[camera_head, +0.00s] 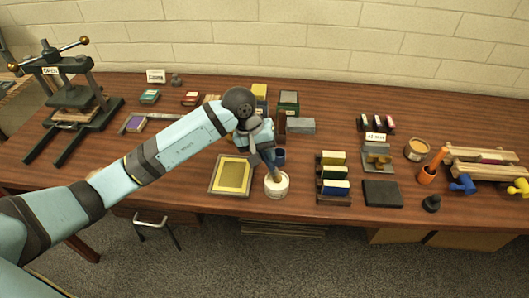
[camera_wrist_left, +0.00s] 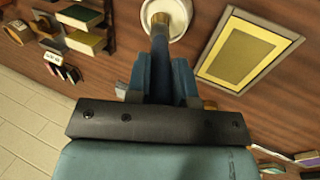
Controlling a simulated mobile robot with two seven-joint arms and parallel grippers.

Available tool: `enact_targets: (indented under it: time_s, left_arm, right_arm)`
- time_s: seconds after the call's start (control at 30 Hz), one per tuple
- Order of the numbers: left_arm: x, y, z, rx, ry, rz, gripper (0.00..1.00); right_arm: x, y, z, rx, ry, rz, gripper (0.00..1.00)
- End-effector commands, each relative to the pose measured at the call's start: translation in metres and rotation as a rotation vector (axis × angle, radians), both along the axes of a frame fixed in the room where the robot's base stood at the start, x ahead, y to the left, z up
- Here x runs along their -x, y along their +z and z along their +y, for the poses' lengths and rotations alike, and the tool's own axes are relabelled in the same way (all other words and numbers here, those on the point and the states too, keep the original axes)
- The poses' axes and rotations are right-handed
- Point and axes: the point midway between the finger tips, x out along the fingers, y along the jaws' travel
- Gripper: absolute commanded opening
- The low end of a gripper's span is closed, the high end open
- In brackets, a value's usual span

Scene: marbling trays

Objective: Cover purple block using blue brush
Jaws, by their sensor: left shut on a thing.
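My left gripper (camera_head: 266,146) is shut on the dark blue handle of a brush, pointing down above the table front. The blue brush (camera_wrist_left: 159,42) stands between the two fingers in the left wrist view. Its lower end is at the mouth of a round white jar (camera_head: 277,190), which also shows in the left wrist view (camera_wrist_left: 180,14); I cannot tell how deep it reaches. A small purple block (camera_head: 136,124) lies flat at the left of the table, well away from the gripper. My right gripper is not in view.
A yellow panel in a grey frame (camera_head: 216,189) lies left of the jar. A rack of coloured blocks (camera_head: 319,186) and a dark slab (camera_head: 382,194) are to the right. A black press (camera_head: 28,150) stands far left.

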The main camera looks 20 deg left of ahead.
Motion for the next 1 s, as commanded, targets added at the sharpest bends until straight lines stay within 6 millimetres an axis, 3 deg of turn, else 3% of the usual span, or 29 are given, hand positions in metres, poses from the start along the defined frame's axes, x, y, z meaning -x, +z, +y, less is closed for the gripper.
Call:
enact_targets:
  time_s: [1.0]
  left_arm:
    - [0.0001,-0.0066,0.0001,-0.001,0.000,0.000,0.00]
  right_arm:
    - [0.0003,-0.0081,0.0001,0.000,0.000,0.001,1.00]
